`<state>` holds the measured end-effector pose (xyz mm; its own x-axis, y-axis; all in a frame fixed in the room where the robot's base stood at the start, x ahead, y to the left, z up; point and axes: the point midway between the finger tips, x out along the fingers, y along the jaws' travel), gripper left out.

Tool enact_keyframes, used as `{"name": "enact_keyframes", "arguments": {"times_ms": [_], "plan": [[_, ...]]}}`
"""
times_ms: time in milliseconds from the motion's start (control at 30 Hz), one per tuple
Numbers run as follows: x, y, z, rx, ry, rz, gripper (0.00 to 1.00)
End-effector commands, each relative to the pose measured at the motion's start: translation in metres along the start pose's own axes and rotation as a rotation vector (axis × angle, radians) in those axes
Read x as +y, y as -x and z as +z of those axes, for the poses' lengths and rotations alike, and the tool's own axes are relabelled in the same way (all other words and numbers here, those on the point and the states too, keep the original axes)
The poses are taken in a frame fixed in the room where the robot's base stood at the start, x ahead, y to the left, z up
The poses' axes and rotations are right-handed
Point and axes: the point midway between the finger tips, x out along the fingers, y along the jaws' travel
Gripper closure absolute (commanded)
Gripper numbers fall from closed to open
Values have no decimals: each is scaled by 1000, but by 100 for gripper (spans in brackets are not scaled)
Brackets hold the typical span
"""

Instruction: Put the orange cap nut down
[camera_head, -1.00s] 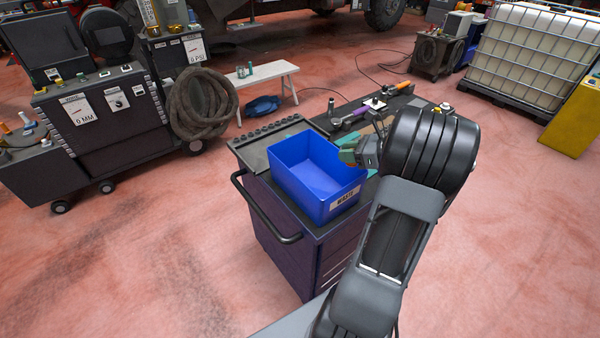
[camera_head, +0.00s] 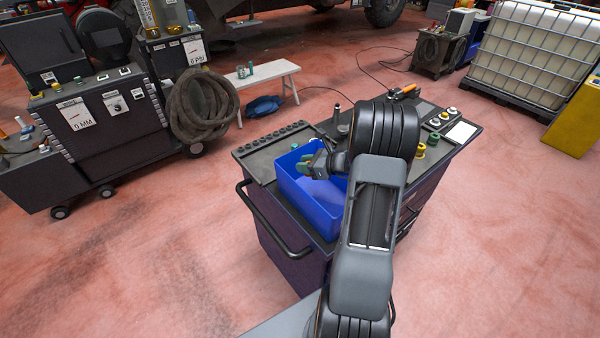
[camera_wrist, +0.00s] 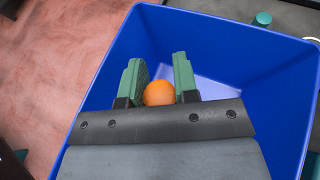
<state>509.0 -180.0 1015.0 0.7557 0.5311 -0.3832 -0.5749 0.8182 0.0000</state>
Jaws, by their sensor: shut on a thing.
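The orange cap nut (camera_wrist: 159,93) shows in the wrist view as a rounded orange top between the two green fingers of my gripper (camera_wrist: 160,80). The fingers are shut on it. In the head view my gripper (camera_head: 308,166) is over the blue bin (camera_head: 308,208), and the nut cannot be made out there. The bin also fills much of the wrist view (camera_wrist: 255,62), with its pale floor below and beyond the fingers. I cannot tell how high the nut is above that floor.
The bin stands on a dark tool cart (camera_head: 262,165) with a handle at its left. A hose-hung machine (camera_head: 105,105) stands at left, with open floor in front.

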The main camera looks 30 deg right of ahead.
Motion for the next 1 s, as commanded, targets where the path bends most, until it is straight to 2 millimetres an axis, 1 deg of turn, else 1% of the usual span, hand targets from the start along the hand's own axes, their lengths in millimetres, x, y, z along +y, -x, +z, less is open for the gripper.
{"name": "enact_keyframes", "arguments": {"times_ms": [100, 267, 367, 500, 667, 1000], "plan": [[1, -10, -5, 0, -1, 1, 100], [1, -17, -8, 0, 0, 1, 100], [3, -27, -15, 1, -2, 2, 100], [2, -32, -31, 1, -3, 1, 100], [2, -36, -40, 0, 0, -1, 100], [2, -37, -43, -1, 1, -1, 100]]}}
